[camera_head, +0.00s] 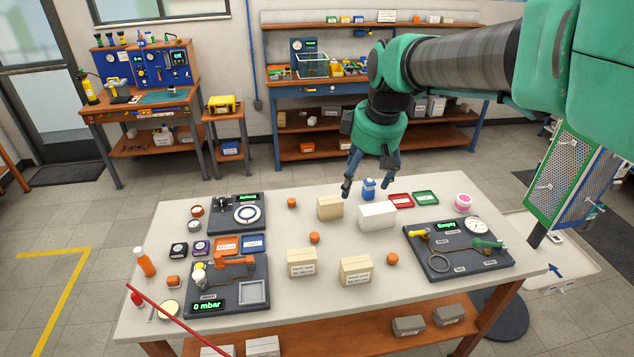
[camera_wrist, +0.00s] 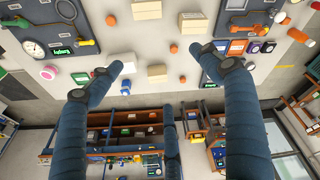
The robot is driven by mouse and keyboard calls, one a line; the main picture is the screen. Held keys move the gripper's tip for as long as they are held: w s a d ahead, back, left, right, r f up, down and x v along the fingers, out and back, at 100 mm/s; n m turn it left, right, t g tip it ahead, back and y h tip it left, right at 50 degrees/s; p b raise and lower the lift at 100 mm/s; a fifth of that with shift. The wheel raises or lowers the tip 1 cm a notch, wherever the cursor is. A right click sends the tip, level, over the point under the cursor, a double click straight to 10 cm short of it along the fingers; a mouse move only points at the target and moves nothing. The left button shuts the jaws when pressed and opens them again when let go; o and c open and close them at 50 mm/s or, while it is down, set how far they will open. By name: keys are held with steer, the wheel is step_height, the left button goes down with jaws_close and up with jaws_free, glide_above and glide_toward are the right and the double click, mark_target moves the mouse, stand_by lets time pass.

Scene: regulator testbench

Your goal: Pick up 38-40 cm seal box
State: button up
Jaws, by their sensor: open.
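Two cream boxes with printed labels stand on the table, a left one (camera_head: 302,263) and a right one (camera_head: 356,271); the label print is too small to read surely. A third cream box (camera_head: 330,208) stands behind them, its label not visible; it also shows in the wrist view (camera_wrist: 157,74). A white box (camera_head: 377,216) is just right of it and shows in the wrist view (camera_wrist: 121,60). My gripper (camera_head: 368,177) is open and empty, above the table's back part, behind and above these two boxes. In the wrist view its fingers (camera_wrist: 158,60) are spread wide.
A blue bottle (camera_head: 368,189) stands near the back edge, close below my gripper. Red (camera_head: 401,201) and green (camera_head: 426,198) trays lie right of it. Several orange knobs (camera_head: 314,238) sit between the boxes. Testbench panels (camera_head: 458,248) flank the boxes on both sides.

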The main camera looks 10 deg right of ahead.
steer(key=w+f+n+g+p, duration=0.1)
steer(key=w+f+n+p, duration=0.15)
steer(key=w, duration=0.75)
steer(key=n+g+y+p, duration=0.1)
steer(key=n+g+p, duration=0.1)
steer(key=n+p, duration=0.45)
glide_above(331, 197)
steer(key=d+b, duration=0.1)
steer(key=b, duration=0.1)
step_height(331, 197, down, 19)
steer(key=n, duration=0.2)
steer(key=shift+w+d, duration=0.1)
steer(key=shift+d, duration=0.1)
steer(key=shift+f, duration=0.1)
steer(key=shift+a+f+b, duration=0.15)
steer(key=shift+a+f, duration=0.05)
steer(key=shift+f, duration=1.15)
steer(key=shift+a+f+b, duration=0.1)
steer(key=shift+a+f, duration=0.15)
steer(key=shift+f, duration=1.15)
steer(key=shift+a+f+b, duration=0.15)
steer(key=shift+a+f, duration=0.05)
steer(key=shift+f, duration=1.15)
steer(key=shift+f, duration=0.1)
steer(key=shift+a+f+b, duration=0.2)
steer(key=shift+f+b, duration=0.05)
steer(key=shift+f, duration=1)
steer(key=shift+a+f+b, duration=0.15)
steer(key=shift+f+b, duration=0.05)
steer(key=shift+f, duration=1.05)
